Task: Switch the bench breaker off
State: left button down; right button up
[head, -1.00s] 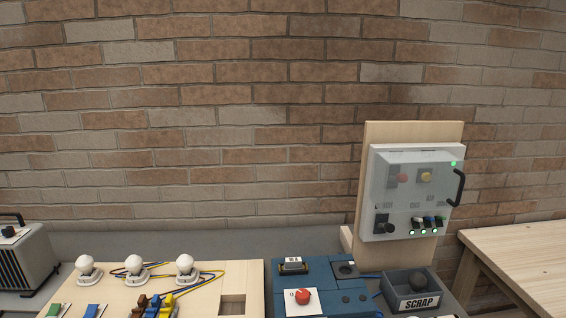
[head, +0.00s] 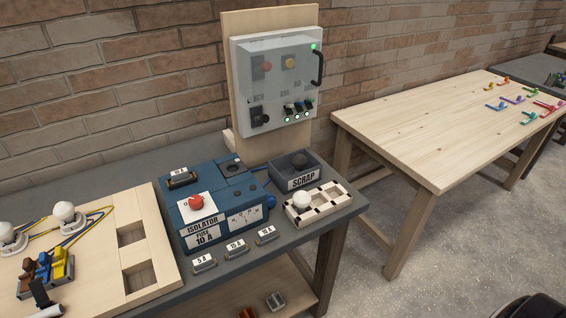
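A grey wall box (head: 240,85) with a see-through cover is mounted on an upright wooden board (head: 240,22) at the back of the bench. The cover looks closed, with a black handle (head: 319,68) on its right side. A green lamp (head: 313,46) glows at the top right corner. I cannot tell which breaker is the bench one.
Below the box stand a blue isolator unit (head: 185,222) with a red knob (head: 196,203), a scrap bin (head: 316,180) and a checkered block (head: 312,222). Labelled fuses (head: 236,249) lie in front. A lamp board (head: 100,270) is at left. A mostly bare wooden table (head: 430,125) stands right.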

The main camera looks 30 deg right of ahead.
aim_at(264, 118)
jog(key=i+l, duration=0.2)
jog(key=l, duration=0.2)
jog(key=i+l, duration=0.2)
jog(key=l, duration=0.15)
jog(key=i+l, duration=0.2)
jog(key=l, duration=0.2)
jog(key=i+l+u, duration=0.1)
jog(key=l, duration=0.25)
jog(key=i, duration=0.1)
